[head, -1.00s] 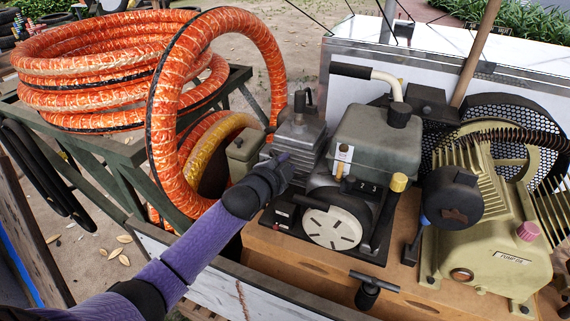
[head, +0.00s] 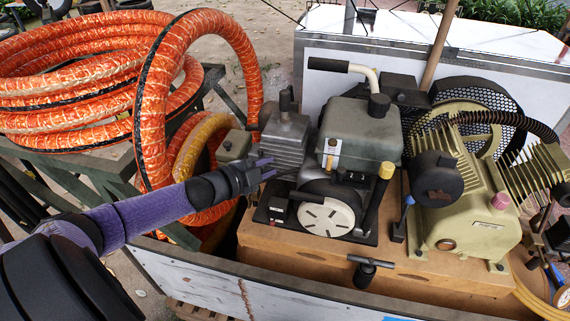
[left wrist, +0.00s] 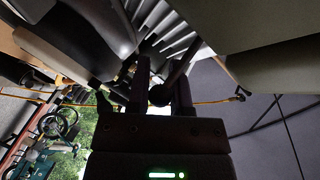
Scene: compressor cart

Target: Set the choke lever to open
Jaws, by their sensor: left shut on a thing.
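The engine (head: 362,138) with its grey-green tank stands on the cart. My left gripper (head: 262,166) is at the engine's left side, by the finned cylinder (head: 284,135), and its fingers point toward the engine. In the left wrist view the left gripper (left wrist: 161,92) has its two dark fingers on either side of a thin dark lever with a round knob (left wrist: 159,96), apparently the choke lever, and is shut on it. The lever is hidden or too small to make out in the head view, and its markings cannot be read. My right gripper is not in view.
Orange hose coils (head: 80,80) lie at the left, and one loop (head: 150,120) rises close behind my left forearm. The beige pump (head: 465,200) stands right of the engine. A black T-handle (head: 368,270) stands at the cart's front.

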